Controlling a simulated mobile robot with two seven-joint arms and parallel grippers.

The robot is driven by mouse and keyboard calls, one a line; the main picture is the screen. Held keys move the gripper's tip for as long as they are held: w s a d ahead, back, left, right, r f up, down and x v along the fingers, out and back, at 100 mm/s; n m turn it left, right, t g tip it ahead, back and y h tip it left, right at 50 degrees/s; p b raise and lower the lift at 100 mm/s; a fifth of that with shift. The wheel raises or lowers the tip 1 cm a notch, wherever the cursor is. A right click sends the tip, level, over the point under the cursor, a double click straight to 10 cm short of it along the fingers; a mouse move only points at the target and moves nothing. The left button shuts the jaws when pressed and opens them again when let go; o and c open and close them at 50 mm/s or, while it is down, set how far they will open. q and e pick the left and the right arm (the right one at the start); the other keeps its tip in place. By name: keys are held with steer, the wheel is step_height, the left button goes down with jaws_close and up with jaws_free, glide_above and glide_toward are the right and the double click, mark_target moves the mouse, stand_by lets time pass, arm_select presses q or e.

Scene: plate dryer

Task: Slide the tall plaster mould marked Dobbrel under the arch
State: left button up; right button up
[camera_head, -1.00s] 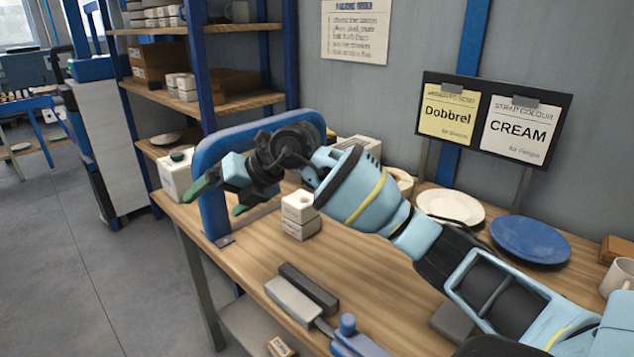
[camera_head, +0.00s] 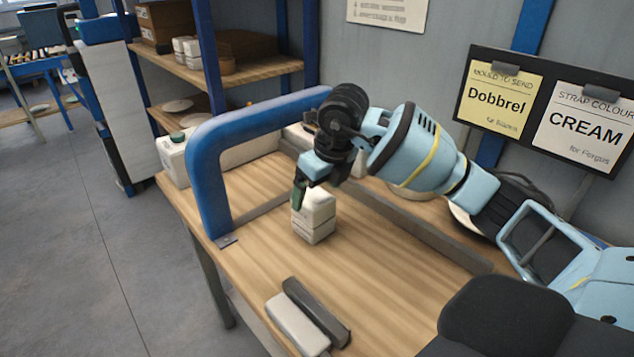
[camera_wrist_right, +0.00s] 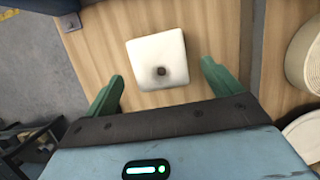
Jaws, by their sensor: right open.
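A tall white plaster mould (camera_head: 315,216) stands upright on the bench, right of the blue arch (camera_head: 208,180). A seam runs around its sides; I cannot read a name on it. In the right wrist view the mould (camera_wrist_right: 156,54) shows its square top with a dark hole. My right gripper (camera_head: 301,192) is at the mould's upper part, coming from behind and above. In the wrist view its green fingers (camera_wrist_right: 164,72) are open, one on each side of the mould, with gaps between. My left gripper is not in view.
A grey rail (camera_head: 420,227) runs along the bench behind the mould. A pale block (camera_head: 297,325) and a dark bar (camera_head: 318,312) lie near the front edge. A white container (camera_head: 173,158) stands beyond the arch. A sign reads Dobbrel (camera_head: 499,100).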

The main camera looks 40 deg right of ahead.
steer(key=shift+s, duration=0.15)
steer(key=shift+x, duration=3.9)
steer(key=c, duration=1.4)
steer(key=shift+c, duration=0.2)
steer(key=shift+r, duration=0.1)
